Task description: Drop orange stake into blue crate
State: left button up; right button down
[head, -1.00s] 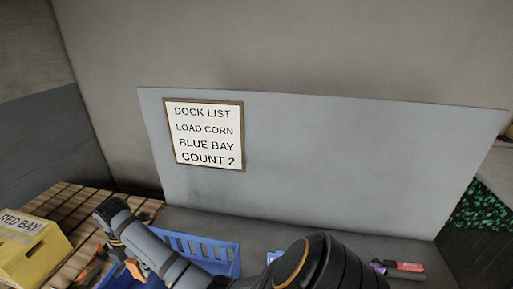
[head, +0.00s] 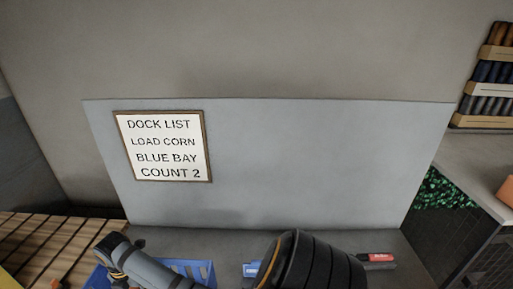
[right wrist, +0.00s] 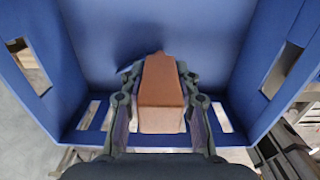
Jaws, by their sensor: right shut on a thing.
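The orange stake (right wrist: 162,95) is a tapered orange-brown block in the right wrist view. My right gripper (right wrist: 160,82) is shut on it, with a finger on each side. The stake is over the blue crate (right wrist: 218,30), whose walls and slotted openings surround the gripper in that view. I cannot tell how far the stake's tip is from the crate floor. In the head view the blue crate (head: 206,270) shows only in part at the bottom, behind my grey arm. My left gripper is not in view.
A framed sign (head: 163,146) hangs on a grey panel (head: 310,165) behind the crate. Slatted wood (head: 40,238) lies at the left. A red and black item (head: 377,258) lies on the grey surface at right. Racked rolls (head: 490,75) stand at far right.

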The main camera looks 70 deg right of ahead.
jog(key=shift+f, duration=0.2)
jog(key=shift+a, duration=0.15)
jog(key=c, duration=0.9)
grip_release()
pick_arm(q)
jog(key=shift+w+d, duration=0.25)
